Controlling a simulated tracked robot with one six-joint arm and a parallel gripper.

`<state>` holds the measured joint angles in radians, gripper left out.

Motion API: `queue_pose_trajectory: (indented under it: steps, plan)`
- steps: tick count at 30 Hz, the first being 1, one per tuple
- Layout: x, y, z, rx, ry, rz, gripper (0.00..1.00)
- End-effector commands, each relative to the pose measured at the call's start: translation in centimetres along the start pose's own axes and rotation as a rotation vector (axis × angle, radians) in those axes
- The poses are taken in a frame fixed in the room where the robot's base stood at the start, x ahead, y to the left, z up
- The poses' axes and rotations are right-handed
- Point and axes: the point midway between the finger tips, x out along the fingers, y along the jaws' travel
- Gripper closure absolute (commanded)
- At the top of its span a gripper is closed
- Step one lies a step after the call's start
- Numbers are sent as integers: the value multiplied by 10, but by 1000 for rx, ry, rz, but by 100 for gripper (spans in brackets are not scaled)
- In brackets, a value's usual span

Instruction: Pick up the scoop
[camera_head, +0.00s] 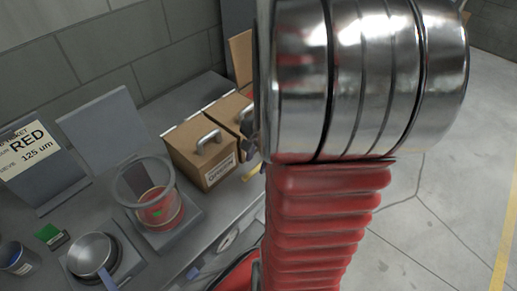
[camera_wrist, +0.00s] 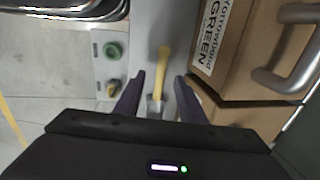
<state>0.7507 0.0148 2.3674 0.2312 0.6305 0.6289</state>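The scoop (camera_wrist: 162,68) shows in the wrist view, with a yellow handle and a greyish end lying on the grey bench top. My gripper (camera_wrist: 159,77) has two dark purple fingers spread apart, one on each side of the scoop, with gaps between them and it. The fingers are not closed on anything. The scoop's near end is partly hidden by my gripper body. In the head view a small yellow piece (camera_head: 252,172) shows beside the cardboard box, likely the handle; my arm hides most of that area.
Cardboard boxes with metal handles (camera_wrist: 283,82) stand close on the right in the wrist view. A panel with a green button (camera_wrist: 113,50) is on the left. In the head view, a glass vessel (camera_head: 128,186), a metal pan (camera_head: 92,252) and a RED sign (camera_head: 30,150) are on the bench.

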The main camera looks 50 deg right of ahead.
Motion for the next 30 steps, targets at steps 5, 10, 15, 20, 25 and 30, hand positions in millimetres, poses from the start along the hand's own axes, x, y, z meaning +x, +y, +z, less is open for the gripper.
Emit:
queue_pose_trajectory:
  steps: [5, 10, 15, 20, 25, 30]
  plan:
    - [7, 0, 0, -1, 0, 0, 64]
    - [6, 0, 0, -1, 0, 0, 64]
    - [9, 0, 0, -1, 0, 1, 64]
    - [22, 0, 0, -1, -2, 3, 64]
    - [40, -2, -1, 0, -1, 2, 64]
    - [55, -2, -1, -1, -1, 1, 64]
